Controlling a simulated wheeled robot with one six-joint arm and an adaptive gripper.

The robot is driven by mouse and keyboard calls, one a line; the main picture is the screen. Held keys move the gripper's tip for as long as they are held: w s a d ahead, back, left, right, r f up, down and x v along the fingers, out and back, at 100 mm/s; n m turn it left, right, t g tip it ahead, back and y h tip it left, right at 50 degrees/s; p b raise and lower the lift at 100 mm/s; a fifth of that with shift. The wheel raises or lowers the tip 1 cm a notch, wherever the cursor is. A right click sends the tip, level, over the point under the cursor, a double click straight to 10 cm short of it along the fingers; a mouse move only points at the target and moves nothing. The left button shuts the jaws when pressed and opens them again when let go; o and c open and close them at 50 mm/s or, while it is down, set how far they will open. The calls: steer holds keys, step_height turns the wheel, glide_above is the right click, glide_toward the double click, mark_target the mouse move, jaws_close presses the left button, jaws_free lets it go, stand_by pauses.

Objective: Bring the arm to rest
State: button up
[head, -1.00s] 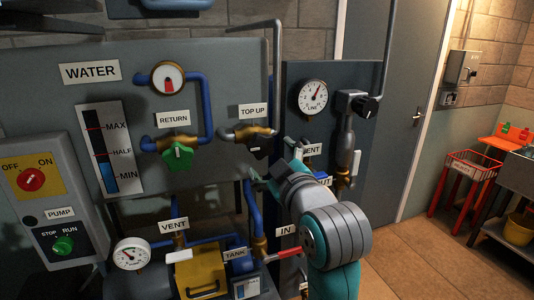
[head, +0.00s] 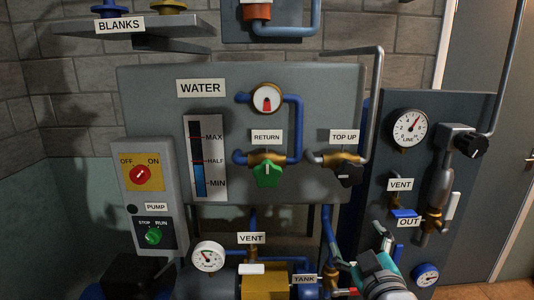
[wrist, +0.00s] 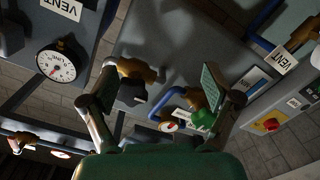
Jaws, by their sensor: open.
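My gripper (head: 362,254) is at the lower right of the head view, with my teal and grey wrist behind it. In the wrist view my gripper (wrist: 160,95) has its two fingers spread wide with nothing between them. Beyond the fingers are the black-handled TOP UP valve (wrist: 132,92) and the green RETURN valve (wrist: 203,118). In the head view the TOP UP valve (head: 348,172) and the green RETURN valve (head: 267,174) stand above and left of my gripper, apart from it.
The WATER panel (head: 225,120) is ahead, with the pump box (head: 150,190) at left. The LINE gauge (head: 410,129) and its pipework panel are at right. A shelf labelled BLANKS (head: 180,28) juts out above. Blue pipes and a yellow box (head: 262,283) lie low beside my gripper.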

steer(key=s+f+m+g, duration=0.1)
steer(key=s+f+m, duration=0.1)
steer(key=s+f, duration=0.85)
steer(key=s+f+m, duration=0.1)
steer(key=s+f, duration=0.7)
steer(key=f, duration=0.5)
steer(key=s+f+m+g, duration=0.1)
steer(key=s+f, duration=0.1)
steer(key=s, duration=1.1)
steer(key=s+f+m, duration=0.2)
steer(key=s, duration=1)
steer(key=shift+s+a+f+g, duration=0.15)
steer(key=shift+s+g, duration=0.25)
